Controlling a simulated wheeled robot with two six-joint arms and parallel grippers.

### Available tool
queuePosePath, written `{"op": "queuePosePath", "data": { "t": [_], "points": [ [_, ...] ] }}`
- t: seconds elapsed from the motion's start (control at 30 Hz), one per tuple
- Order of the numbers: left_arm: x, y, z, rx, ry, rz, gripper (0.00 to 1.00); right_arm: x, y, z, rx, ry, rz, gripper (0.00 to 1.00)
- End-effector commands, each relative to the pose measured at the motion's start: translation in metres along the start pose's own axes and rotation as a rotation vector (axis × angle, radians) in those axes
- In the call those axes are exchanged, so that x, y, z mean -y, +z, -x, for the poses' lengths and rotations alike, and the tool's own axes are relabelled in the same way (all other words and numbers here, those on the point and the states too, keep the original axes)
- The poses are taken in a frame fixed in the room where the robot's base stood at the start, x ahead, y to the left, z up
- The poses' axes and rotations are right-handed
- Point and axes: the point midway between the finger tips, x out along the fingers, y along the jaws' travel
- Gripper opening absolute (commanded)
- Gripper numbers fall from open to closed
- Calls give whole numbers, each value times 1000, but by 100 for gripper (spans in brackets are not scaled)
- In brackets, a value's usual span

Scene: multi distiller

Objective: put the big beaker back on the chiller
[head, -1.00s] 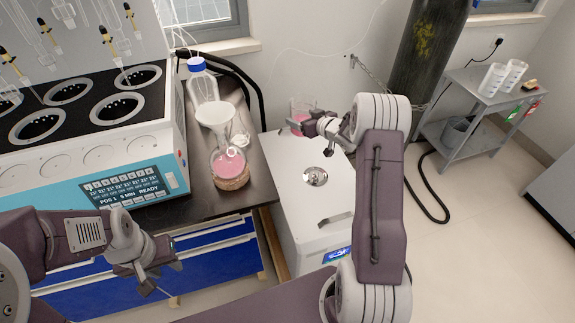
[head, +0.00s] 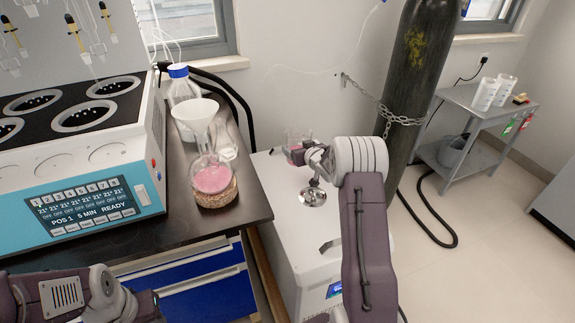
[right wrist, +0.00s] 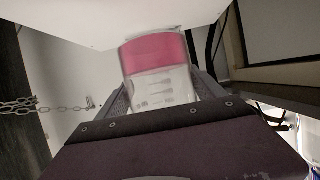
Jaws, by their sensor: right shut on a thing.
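The big beaker (head: 294,153), clear with pink liquid, is over the back left part of the white chiller's top (head: 285,185). My right gripper (head: 306,156) is shut on it from the right. In the right wrist view the beaker (right wrist: 155,58) sits between the two fingers, its pink end close to a white surface. I cannot tell whether it touches the chiller. My left gripper (head: 146,304) is low at the left by the bottom edge, partly cut off, and its fingers are unclear.
A flask with pink liquid (head: 213,183) and a funnel (head: 196,115) stand on the dark bench (head: 160,225) left of the chiller, near a blue-capped bottle (head: 183,85). A chained gas cylinder (head: 415,75) stands behind right. A round metal fitting (head: 313,197) is on the chiller top.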

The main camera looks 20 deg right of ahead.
Motion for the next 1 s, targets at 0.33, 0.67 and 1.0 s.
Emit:
{"op": "queuePosePath", "data": {
  "t": [0.33,0.67,1.0],
  "points": [
    [0,2,-19,0,0,0,36,29,11,-43,-3,0,1,6],
    [1,4,-42,0,0,0,36,29,49,-58,-2,0,0,6],
    [1,4,-41,0,0,0,36,29,50,-59,-3,0,1,6]
  ]
}}
